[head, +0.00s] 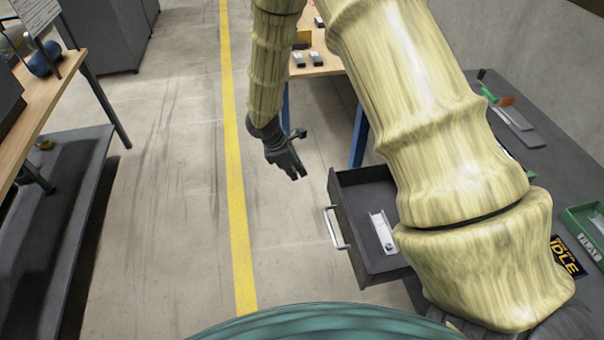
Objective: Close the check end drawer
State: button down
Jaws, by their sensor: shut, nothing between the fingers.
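The drawer (381,259) is dark grey and stands pulled out from the dark bench at the right. Its light bar handle (337,228) is on the front face, which faces left. A pale metal part (381,232) lies inside the drawer. My gripper (294,172) is shut and empty, pointing down over the floor, up and to the left of the drawer, apart from the handle. My pale yellow arm hides the drawer's right side and part of the bench.
The dark bench top (500,95) holds flat parts, a green bin (584,232) and an IDLE sign (567,255). A wooden table with blue legs (359,140) stands behind the drawer. Clear floor with a yellow line (233,150) lies to the left, before another wooden bench (50,92).

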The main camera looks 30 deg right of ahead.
jog(key=s+d+f+p, duration=0.1)
jog(key=d+f+p, duration=0.1)
jog(key=d+f, duration=0.5)
jog(key=shift+s+f+p, duration=0.3)
jog(key=shift+f+p, duration=0.1)
jog(key=shift+d, duration=0.1)
send_over(366, 186)
jog(key=shift+p, duration=0.3)
dwell(0.5)
dwell(0.4)
